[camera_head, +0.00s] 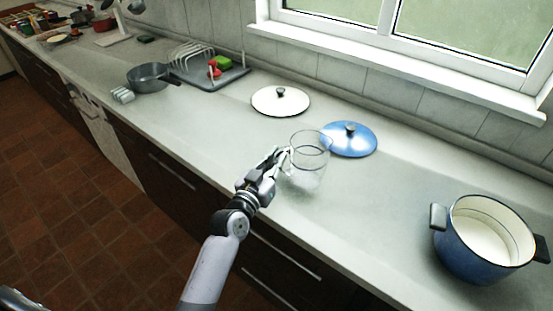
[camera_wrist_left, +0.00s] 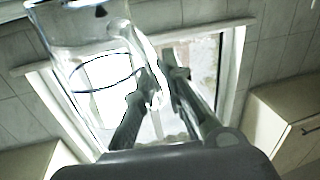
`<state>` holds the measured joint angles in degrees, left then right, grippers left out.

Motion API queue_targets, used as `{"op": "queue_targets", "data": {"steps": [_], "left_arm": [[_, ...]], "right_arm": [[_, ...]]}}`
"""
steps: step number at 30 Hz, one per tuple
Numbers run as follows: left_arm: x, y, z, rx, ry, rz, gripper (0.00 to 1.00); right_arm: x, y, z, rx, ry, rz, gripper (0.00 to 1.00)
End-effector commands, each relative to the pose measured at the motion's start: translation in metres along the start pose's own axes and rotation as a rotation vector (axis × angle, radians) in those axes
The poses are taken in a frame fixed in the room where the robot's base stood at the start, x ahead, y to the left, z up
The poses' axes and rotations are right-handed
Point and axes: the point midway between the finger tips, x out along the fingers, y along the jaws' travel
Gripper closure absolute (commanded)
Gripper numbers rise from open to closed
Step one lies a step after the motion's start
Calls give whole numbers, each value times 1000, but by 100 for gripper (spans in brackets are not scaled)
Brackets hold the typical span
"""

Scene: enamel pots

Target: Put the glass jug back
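The clear glass jug (camera_head: 310,163) is upright near the middle of the counter in the head view, in front of the blue lid. My left gripper (camera_head: 281,158) is at the jug's left side, where its handle is. In the left wrist view the jug (camera_wrist_left: 92,50) fills the upper left. Its handle runs between the fingertips of my left gripper (camera_wrist_left: 162,82), which look closed on it. Whether the jug's base touches the counter is hard to tell. My right gripper is not in view.
A blue lid (camera_head: 349,139) lies close behind the jug, with a white lid (camera_head: 280,100) further left. A blue pot (camera_head: 470,253) stands at the right. A grey pan (camera_head: 150,79) and a dish rack (camera_head: 207,72) are further left. Counter (camera_head: 375,205) between jug and pot is clear.

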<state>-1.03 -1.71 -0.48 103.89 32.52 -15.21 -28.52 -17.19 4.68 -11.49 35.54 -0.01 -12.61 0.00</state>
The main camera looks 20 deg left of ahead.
Motion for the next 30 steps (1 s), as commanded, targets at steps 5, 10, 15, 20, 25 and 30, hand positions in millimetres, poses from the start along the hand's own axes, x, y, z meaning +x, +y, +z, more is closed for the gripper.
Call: {"op": "queue_targets", "data": {"steps": [5,10,15,20,25,30], "left_arm": [[0,0,0,0,0,0,76],[0,0,0,0,0,0,72],[0,0,-2,-1,0,0,72],[-12,0,-1,0,-2,0,72],[-46,0,0,0,-4,0,72],[-82,0,0,1,-3,0,72]], "right_arm": [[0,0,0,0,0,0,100],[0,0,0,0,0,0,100],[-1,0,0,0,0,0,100],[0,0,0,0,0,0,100],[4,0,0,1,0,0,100],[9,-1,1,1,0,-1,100]]}}
